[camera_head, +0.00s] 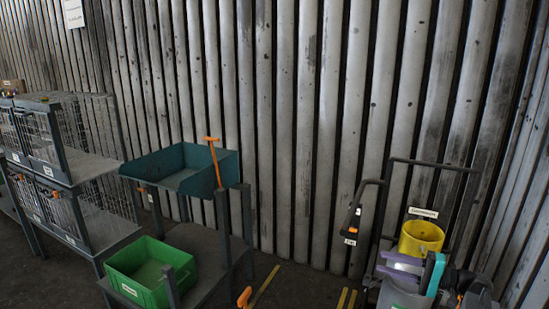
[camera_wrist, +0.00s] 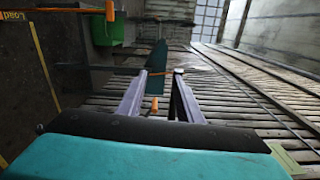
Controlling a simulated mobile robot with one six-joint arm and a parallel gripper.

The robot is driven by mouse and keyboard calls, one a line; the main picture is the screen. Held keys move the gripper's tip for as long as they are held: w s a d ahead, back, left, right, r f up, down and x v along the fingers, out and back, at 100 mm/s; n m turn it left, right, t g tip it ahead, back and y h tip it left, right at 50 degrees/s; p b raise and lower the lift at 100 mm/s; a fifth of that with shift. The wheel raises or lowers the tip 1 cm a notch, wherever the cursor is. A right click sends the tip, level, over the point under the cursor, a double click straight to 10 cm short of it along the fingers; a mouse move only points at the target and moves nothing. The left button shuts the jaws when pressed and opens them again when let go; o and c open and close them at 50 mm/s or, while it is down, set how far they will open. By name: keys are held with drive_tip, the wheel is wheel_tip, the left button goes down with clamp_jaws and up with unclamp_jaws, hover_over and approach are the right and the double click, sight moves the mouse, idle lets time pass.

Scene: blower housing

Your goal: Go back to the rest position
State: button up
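My gripper (camera_head: 392,266) is at the lower right of the head view, with its two purple fingers pointing left and its teal body to their right. In the wrist view my gripper (camera_wrist: 155,98) shows both purple fingers apart, with nothing held between them. A teal bin (camera_wrist: 157,65) shows in the gap, some distance beyond the fingertips. In the head view my gripper is just below and in front of a yellow bucket (camera_head: 421,237); I cannot tell whether they touch.
The teal bin (camera_head: 180,168) stands on a grey stand, with an orange-handled tool (camera_head: 213,155) at its edge. A green bin (camera_head: 150,272) sits lower. Wire cages (camera_head: 85,135) stand left. A dark-framed cart (camera_head: 388,200) surrounds the bucket. A corrugated wall (camera_head: 290,120) closes the back.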

drive_tip(key=s+a+f+g+y+p, duration=0.1)
drive_tip(key=a+f+g, duration=0.1)
drive_tip(key=a+f, duration=0.5)
drive_tip(key=s+a+f+g+p, duration=0.15)
drive_tip(key=a+f, duration=0.25)
drive_tip(key=a, duration=0.7)
drive_tip(key=s+a+f+n+g+h, duration=0.1)
drive_tip(key=s+a+f+g+h, duration=0.15)
drive_tip(key=s+a+f, duration=0.45)
drive_tip(key=s+a+f+g+h, duration=0.1)
drive_tip(key=s+a+f+g, duration=0.35)
drive_tip(key=f, duration=0.45)
drive_tip(key=s+f+n+g+h+p, duration=0.25)
drive_tip(key=s+f+h, duration=0.35)
drive_tip(key=s+f, duration=0.9)
drive_tip(key=s+d+f+n+h, duration=0.2)
drive_tip(key=s+d+f+h, duration=0.2)
drive_tip(key=s+d+h, duration=0.3)
drive_tip(key=d, duration=0.4)
drive_tip(key=shift+s+d+f+n+h, duration=0.15)
drive_tip(key=shift+s+d+n+h, duration=0.1)
drive_tip(key=shift+d+n+h, duration=0.1)
